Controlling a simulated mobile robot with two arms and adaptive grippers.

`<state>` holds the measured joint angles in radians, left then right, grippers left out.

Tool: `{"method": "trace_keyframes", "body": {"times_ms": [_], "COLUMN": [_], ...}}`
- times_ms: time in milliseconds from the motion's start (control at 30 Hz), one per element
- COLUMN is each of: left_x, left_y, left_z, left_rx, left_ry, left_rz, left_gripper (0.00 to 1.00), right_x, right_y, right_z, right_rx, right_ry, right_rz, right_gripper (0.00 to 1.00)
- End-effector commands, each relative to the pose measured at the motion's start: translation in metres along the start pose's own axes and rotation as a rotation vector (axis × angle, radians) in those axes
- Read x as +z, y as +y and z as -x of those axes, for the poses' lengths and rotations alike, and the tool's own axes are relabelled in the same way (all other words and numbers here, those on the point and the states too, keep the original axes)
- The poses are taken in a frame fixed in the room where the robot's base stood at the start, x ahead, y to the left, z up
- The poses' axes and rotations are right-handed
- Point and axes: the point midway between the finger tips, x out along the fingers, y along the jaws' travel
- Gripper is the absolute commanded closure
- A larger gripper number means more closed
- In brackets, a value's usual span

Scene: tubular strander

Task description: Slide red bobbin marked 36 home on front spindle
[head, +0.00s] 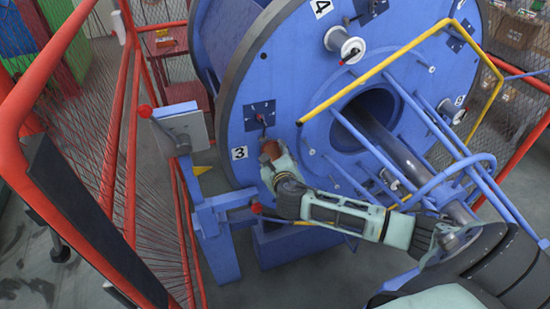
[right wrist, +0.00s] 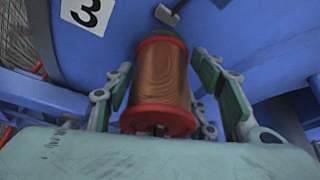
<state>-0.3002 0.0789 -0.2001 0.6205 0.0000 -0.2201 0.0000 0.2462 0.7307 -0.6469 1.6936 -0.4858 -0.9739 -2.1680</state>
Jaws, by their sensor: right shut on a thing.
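The red bobbin (right wrist: 160,80) has red end flanges and copper-coloured wire; no number 36 is readable on it. In the right wrist view it stands between the fingers of my right gripper (right wrist: 165,95), which is shut on it. In the head view the bobbin (head: 271,151) is partly covered by the gripper (head: 272,165), close to the blue disc face (head: 290,90) beside the number 3 plate (head: 239,153). The spindle behind the bobbin is mostly hidden; I cannot tell how far the bobbin is on it. My left gripper is out of view.
A white spool (head: 342,43) sits higher on the disc. A grey central shaft (head: 390,140), blue bars and a yellow rail (head: 390,62) lie right of the gripper. A grey box with a red-knobbed lever (head: 181,127) and red fence posts (head: 130,130) stand left.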

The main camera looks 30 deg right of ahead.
Motion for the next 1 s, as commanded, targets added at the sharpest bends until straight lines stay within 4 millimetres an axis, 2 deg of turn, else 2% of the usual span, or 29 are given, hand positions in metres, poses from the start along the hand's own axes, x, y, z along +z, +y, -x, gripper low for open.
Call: {"method": "trace_keyframes", "body": {"times_ms": [367, 400, 633, 1000], "left_x": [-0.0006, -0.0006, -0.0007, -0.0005], "left_y": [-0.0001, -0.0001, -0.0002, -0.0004], "left_z": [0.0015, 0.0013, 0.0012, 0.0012], "left_rx": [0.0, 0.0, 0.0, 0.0], "left_ry": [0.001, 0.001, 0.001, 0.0], "left_rz": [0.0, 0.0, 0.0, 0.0], "left_gripper": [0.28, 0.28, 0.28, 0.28], "right_x": [0.0041, 0.0036, 0.0032, 0.003], "right_y": [-0.0003, 0.0, 0.0, 0.0], "right_z": [-0.0079, -0.0078, -0.0076, -0.0075], "right_rx": [-0.001, 0.0, 0.0, 0.0], "right_ry": [-0.001, -0.001, 0.0, 0.0], "right_rz": [-0.001, -0.001, 0.0, 0.0], "right_gripper": [1.0, 0.47, 0.27, 0.27]}}
